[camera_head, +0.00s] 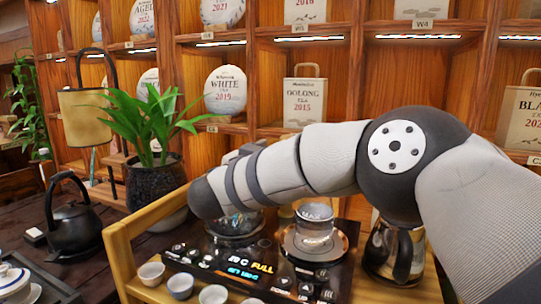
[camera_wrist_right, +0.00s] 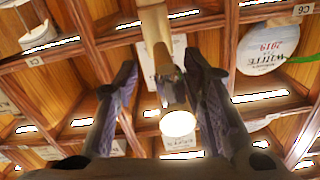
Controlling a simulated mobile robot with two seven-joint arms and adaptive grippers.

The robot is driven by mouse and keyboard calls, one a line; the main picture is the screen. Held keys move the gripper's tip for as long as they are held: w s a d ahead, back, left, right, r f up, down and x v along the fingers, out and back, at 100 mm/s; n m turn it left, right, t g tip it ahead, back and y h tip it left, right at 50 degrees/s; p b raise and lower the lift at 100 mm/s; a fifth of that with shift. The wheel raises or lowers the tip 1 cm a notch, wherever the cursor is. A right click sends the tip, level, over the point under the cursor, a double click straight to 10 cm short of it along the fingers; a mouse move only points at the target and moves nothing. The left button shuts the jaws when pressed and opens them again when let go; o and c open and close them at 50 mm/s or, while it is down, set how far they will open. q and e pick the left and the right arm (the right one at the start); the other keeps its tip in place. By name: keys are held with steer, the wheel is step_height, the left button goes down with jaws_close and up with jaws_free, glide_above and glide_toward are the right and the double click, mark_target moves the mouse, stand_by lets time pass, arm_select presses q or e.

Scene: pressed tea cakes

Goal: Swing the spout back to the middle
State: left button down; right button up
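In the right wrist view a brass-coloured spout (camera_wrist_right: 155,35) runs down between the two dark fingers of my right gripper (camera_wrist_right: 160,68). It ends in a bright round tip. The fingers stand apart, one on each side of the spout, with a gap on the left; contact on the right cannot be told. In the head view my right arm crosses from the right and hides the spout and most of that gripper. Under the arm is a panel (camera_head: 236,266) with lit readings and buttons. My left gripper is not in view.
A wooden-framed tray (camera_head: 120,262) holds a steel vessel marked MAX (camera_head: 314,222), a glass pot (camera_head: 232,226), a dark-handled pot (camera_head: 388,258) and several small cups. A potted plant (camera_head: 152,186) and black kettle (camera_head: 72,222) stand left. Shelves of tea cakes are behind.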

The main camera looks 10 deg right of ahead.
steer(key=v, duration=1.2)
